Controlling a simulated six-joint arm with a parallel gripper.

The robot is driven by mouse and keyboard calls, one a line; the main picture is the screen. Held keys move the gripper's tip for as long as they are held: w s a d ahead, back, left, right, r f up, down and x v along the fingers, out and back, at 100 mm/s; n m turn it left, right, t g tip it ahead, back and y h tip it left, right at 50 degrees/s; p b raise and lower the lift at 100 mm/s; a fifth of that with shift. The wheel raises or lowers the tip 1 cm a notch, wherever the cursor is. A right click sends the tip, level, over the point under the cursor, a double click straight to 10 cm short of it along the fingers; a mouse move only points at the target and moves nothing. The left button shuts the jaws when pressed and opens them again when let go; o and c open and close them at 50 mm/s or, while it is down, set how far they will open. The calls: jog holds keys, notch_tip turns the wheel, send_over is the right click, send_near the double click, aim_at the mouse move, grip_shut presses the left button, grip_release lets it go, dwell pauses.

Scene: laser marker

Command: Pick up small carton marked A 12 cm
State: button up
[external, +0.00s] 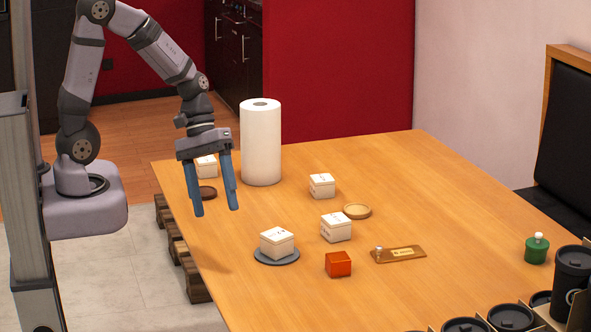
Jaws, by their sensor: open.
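Several small white cartons with dark marks on top stand on the wooden table; the marks are too small to read, so I cannot tell which one is marked A. One carton (277,243) sits on a grey round plate (262,258). Another carton (336,228) stands to its right, and a third carton (322,185) stands farther back. A further carton (206,168) is at the back left, partly hidden behind my gripper. My gripper (216,209) points down, open with nothing between its blue fingers, above the table's left side.
A paper towel roll (261,145) stands behind my gripper. A brown round coaster (207,192), a pale wooden dish (357,211), an orange-red box (338,264) and a brown labelled strip (398,254) lie about. A green bottle (537,249) and black-lidded cups (572,270) fill the lower right.

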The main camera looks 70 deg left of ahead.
jog(key=w+n+t+h+b, duration=0.1)
jog(key=w+n, duration=0.1)
jog(key=w, duration=0.2)
jog(key=w+f+n+t+h+b, duration=0.1)
jog(key=w+n+b, duration=0.1)
jog(key=w+n, duration=0.1)
jog(key=w+f+n+t+h+b, duration=0.1)
jog(key=w+n+t, duration=0.1)
jog(key=w, duration=0.2)
jog(key=shift+w+d+f, duration=0.1)
jog(key=shift+w+d, duration=0.15)
jog(key=shift+w, duration=0.1)
jog(key=w+a+n+t+h+b, duration=0.1)
jog(key=w+a+n+t+b, duration=0.3)
jog(key=w, duration=0.4)
jog(key=n+t+y+b, duration=0.6)
jog(key=n+t+y, duration=0.25)
jog(key=n, duration=0.65)
send_over(312, 180)
jog(key=s, duration=0.1)
jog(key=shift+t+h, duration=0.45)
notch_tip(312, 180, down, 8)
jog(key=shift+d, duration=0.1)
jog(key=shift+w+f, duration=0.1)
jog(key=shift+f, duration=0.15)
jog(key=shift+w+d, duration=0.1)
jog(key=shift+w, duration=0.6)
